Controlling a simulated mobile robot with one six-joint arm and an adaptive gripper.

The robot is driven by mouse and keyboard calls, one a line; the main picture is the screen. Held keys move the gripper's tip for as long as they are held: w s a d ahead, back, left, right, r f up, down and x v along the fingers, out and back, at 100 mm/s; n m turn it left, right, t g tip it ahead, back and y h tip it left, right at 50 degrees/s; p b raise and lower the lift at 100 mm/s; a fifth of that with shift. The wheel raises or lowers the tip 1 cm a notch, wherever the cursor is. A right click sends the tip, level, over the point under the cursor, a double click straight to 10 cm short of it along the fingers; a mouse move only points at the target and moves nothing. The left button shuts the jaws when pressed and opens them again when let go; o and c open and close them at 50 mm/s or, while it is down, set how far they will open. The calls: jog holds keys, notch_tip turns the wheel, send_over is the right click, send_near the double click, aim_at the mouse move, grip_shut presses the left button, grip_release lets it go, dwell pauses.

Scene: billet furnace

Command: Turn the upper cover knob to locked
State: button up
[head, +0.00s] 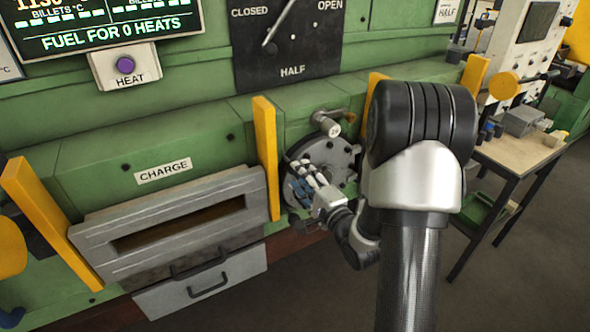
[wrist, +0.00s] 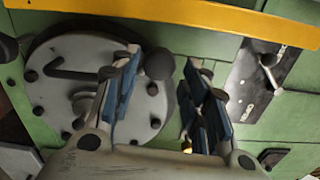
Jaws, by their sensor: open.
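The round grey cover (wrist: 65,65) with bolts around its rim is at left in the wrist view, and it also shows in the head view (head: 338,158), partly hidden by my gripper. In the wrist view a dark round knob (wrist: 158,64) sits by the cover's right edge, between my fingertips in the picture and close to the left finger. I cannot tell whether they touch. My gripper (head: 296,178) is open with blue finger pads, and it also shows in the wrist view (wrist: 163,80). Another dark knob (wrist: 8,48) is at the far left there.
Yellow bars (head: 265,155) stand beside the cover. A short pipe-like fitting (head: 327,121) sticks out above it. The charge door (head: 180,215) is to the left, the damper panel (head: 290,50) above, and a workbench (head: 515,150) to the right. Open floor lies in front.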

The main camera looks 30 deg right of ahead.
jog(key=s, duration=0.7)
jog(key=shift+d, duration=0.15)
